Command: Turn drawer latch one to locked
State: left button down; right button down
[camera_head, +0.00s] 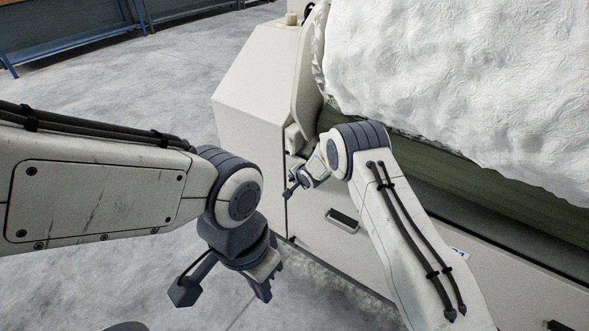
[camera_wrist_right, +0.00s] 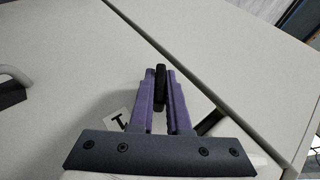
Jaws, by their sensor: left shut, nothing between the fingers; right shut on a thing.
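Drawer latch one (camera_wrist_right: 160,88) is a narrow black bar on the pale cabinet front in the right wrist view. It stands nearly upright in that picture. My right gripper (camera_wrist_right: 161,82) has its purple fingers closed on the latch, one on each side. A small label with a "1" (camera_wrist_right: 118,122) is beside the fingers, partly covered. In the head view my right wrist is against the cabinet front, and it hides the latch and fingertips. My left gripper (camera_head: 262,290) hangs low over the floor, shut and empty, apart from the cabinet.
The pale machine cabinet (camera_head: 255,105) carries a large white fibre mass (camera_head: 460,85). A drawer handle (camera_head: 343,220) is below my right wrist. A blue bench frame (camera_head: 80,45) stands far left. The grey floor (camera_head: 120,90) on the left is clear.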

jog(key=shift+r+g+h, duration=0.25)
jog(key=shift+g+h, duration=0.15)
jog(key=shift+w+f+h, duration=0.1)
jog(key=shift+f+h, duration=0.1)
jog(key=shift+h, duration=0.1)
jog(key=g+h+b, duration=0.1)
jog(key=b, duration=0.2)
jog(key=shift+a+f+n, duration=0.1)
jog(key=shift+f+n, duration=0.3)
jog(key=g+h+b, duration=0.1)
jog(key=h+b, duration=0.1)
jog(key=b, duration=0.1)
jog(key=shift+r+g, duration=0.15)
jog(key=shift+g, duration=0.25)
jog(key=shift+w+n+g+h+b, duration=0.15)
jog(key=shift+n+g+h+b, duration=0.2)
jog(key=shift+b, duration=0.75)
pick_arm(q)
notch_tip(320, 180, down, 9)
jog(key=b, duration=0.1)
jog(key=shift+b, duration=0.35)
pick_arm(e)
jog(key=shift+r+g+h, duration=0.15)
jog(key=shift+g+h, duration=0.1)
jog(key=shift+h, duration=0.2)
jog(key=shift+s, duration=0.25)
